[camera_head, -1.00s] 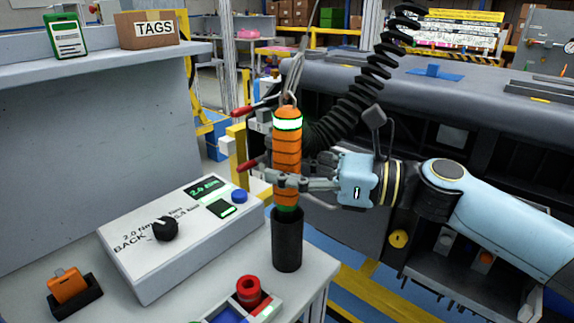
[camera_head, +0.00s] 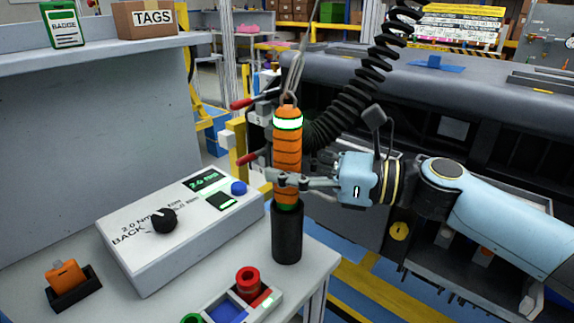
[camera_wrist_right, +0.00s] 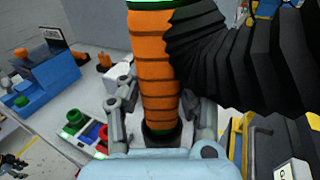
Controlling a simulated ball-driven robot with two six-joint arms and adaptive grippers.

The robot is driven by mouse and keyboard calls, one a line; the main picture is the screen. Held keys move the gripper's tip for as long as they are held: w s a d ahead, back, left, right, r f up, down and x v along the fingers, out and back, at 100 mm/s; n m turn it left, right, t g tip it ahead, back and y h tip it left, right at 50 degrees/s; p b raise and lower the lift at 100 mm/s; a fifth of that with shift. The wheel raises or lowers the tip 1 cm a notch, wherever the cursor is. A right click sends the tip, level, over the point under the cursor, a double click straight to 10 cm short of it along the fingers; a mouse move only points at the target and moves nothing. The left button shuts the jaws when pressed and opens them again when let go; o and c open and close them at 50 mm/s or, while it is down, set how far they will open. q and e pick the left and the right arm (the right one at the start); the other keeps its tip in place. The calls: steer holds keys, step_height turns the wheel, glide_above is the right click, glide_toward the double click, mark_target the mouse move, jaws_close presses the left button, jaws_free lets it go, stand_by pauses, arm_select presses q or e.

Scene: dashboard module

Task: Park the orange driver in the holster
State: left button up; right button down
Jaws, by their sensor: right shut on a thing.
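The orange driver (camera_head: 287,150) stands upright, with a white band near its top and a hook and coiled black cable above. My right gripper (camera_head: 284,181) is shut around the lower part of its orange body. The black cylindrical holster (camera_head: 287,234) stands at the right end of the bench, directly below the driver. The driver's lower end meets the holster's mouth and its tip is hidden inside. In the right wrist view the driver (camera_wrist_right: 157,70) runs down between my fingers to the dark holster rim (camera_wrist_right: 161,134).
A white torque control box (camera_head: 180,235) sits left of the holster. A tray (camera_head: 262,307) with a red part (camera_head: 248,281) lies in front. An orange item in a black holder (camera_head: 70,284) is at front left. A dark dashboard module (camera_head: 470,75) stands behind my right arm.

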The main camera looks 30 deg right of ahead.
steer(key=shift+f, duration=0.15)
stand_by(0.6)
steer(key=c, duration=0.8)
jaws_free()
steer(key=shift+c, duration=0.2)
steer(key=shift+v, duration=3.75)
